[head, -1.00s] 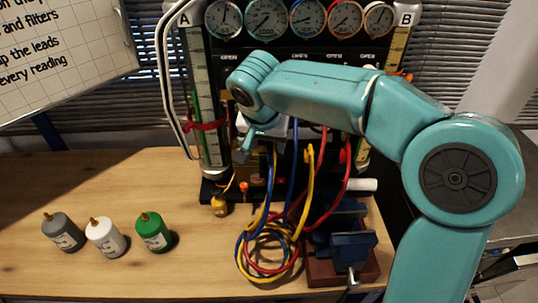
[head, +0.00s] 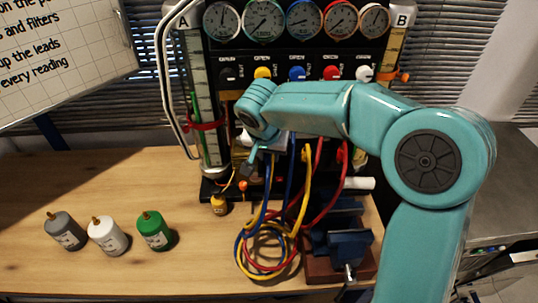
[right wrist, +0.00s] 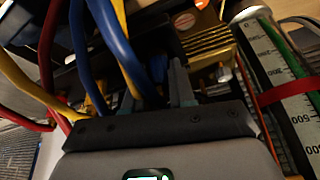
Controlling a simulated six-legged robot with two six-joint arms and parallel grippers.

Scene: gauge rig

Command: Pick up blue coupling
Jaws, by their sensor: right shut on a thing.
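My right gripper (head: 257,155) is low in front of the gauge panel, its body partly behind my forearm. In the right wrist view its jaws (right wrist: 158,88) are shut at the end of a thick blue hose (right wrist: 118,45). The blue coupling at that hose end is mostly hidden between the fingers. In the head view blue hose (head: 290,168) hangs beside yellow and red hoses and runs into a coil on the bench. My left gripper is not in view.
Grey (head: 65,232), white (head: 107,236) and green (head: 154,231) bottles stand on the left of the wooden bench (head: 120,175). A blue vise (head: 345,245) stands at right. Yellow (head: 306,185) and red (head: 328,190) hoses hang close to the gripper. Coloured knobs line the panel.

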